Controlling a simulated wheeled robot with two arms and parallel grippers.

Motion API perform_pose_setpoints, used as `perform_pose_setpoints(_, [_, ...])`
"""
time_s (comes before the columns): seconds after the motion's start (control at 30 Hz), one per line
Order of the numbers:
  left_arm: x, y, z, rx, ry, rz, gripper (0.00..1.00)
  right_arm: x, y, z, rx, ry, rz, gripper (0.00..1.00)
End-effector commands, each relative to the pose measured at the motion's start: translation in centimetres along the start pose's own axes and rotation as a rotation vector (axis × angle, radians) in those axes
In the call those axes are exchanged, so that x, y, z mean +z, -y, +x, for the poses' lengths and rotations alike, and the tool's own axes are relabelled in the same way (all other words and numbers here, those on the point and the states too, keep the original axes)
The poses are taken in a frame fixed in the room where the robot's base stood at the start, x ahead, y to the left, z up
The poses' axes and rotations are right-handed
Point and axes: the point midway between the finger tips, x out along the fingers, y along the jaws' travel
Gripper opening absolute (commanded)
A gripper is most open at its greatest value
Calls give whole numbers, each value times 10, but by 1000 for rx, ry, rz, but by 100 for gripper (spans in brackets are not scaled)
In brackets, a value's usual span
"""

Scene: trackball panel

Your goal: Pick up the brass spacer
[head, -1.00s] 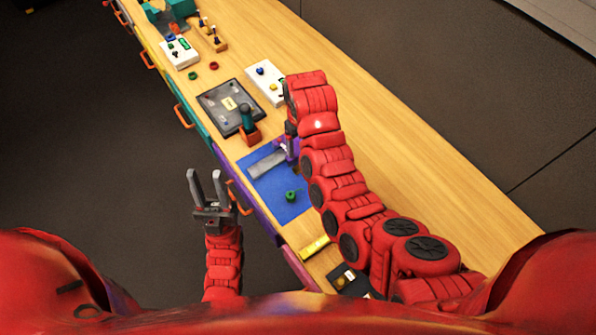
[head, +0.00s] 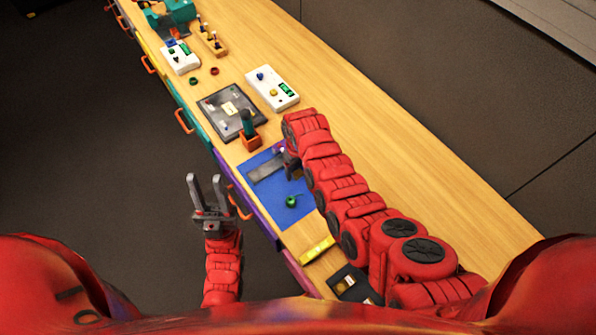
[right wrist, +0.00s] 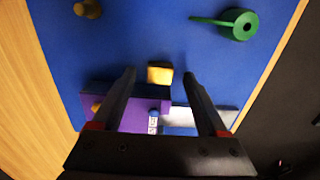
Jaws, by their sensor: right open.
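A small brass-coloured block, which looks like the brass spacer (right wrist: 160,73), sits on the blue mat (right wrist: 170,35) in the right wrist view. My right gripper (right wrist: 159,78) is open, its fingertips to either side of the block in the picture. I cannot tell whether they touch it or are still above it. In the head view my right gripper (head: 290,165) is mostly hidden by its arm, and I cannot make out the spacer there. My left gripper (head: 204,180) is open and empty, off the table's front edge.
A purple block (right wrist: 125,110) and a grey metal plate (right wrist: 205,118) lie close to the spacer. A green round part with a stem (right wrist: 240,24) and a brownish knob (right wrist: 88,9) are on the mat. A dark panel (head: 215,102) and a white panel (head: 272,88) stand farther along the table.

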Motion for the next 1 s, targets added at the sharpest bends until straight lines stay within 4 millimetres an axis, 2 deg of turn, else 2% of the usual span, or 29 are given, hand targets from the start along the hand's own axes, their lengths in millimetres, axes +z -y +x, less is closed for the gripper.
perform_pose_setpoints(0.43, [0,0,3,0,0,0,39,0,0,8,0,-1,2,74])
perform_pose_setpoints(0.83, [0,0,3,0,0,0,39,0,0,8,0,0,1,2])
perform_pose_setpoints(1.0, [0,0,3,0,0,0,39,0,0,8,0,0,1,0])
